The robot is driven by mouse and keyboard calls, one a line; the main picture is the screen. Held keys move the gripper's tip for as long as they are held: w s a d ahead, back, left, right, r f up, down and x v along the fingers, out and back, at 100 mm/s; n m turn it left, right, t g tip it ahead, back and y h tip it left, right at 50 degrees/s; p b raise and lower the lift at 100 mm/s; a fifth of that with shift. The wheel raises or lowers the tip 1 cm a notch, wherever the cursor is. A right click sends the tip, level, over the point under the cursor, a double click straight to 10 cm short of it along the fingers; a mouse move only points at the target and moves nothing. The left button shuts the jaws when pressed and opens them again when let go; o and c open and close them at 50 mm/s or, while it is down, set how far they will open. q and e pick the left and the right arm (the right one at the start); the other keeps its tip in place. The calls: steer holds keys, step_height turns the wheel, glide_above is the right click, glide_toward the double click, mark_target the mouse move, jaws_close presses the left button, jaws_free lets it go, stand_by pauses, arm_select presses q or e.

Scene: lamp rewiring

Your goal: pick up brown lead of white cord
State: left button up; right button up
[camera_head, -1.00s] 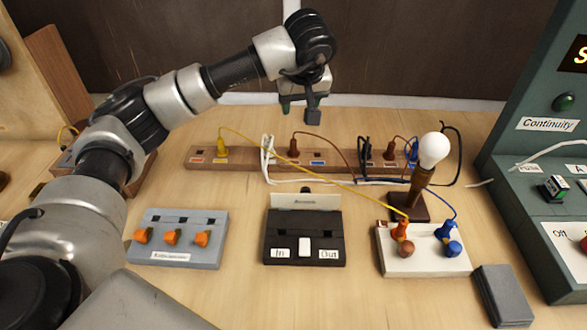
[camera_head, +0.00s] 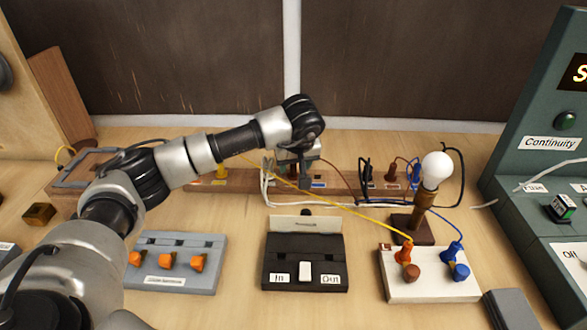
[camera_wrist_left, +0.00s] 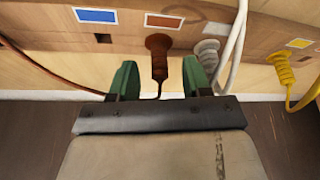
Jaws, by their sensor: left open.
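A brown lead's plug (camera_wrist_left: 158,55) stands in the wooden terminal strip beside a brown label, with its wire curving off to the left. My left gripper (camera_wrist_left: 160,80) is open, its two green fingers on either side of the brown plug. Nothing shows clamped between them. In the head view the left gripper (camera_head: 303,180) hangs over the strip and hides the brown plug. The white cord (camera_wrist_left: 234,45) runs down beside a grey-white plug (camera_wrist_left: 207,52), just right of the right finger in the wrist view. My right gripper is out of view.
A yellow plug (camera_wrist_left: 284,70) sits further along the strip (camera_head: 245,184); its yellow wire (camera_head: 350,209) crosses to the white block (camera_head: 432,290). A lamp with a white bulb (camera_head: 437,168) stands to the right. A black switch box (camera_head: 306,250) lies in front.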

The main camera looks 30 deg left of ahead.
arm_select(q)
steer(key=shift+x, duration=0.9)
steer(key=shift+r, duration=0.1)
steer(key=shift+c, duration=0.4)
jaws_close()
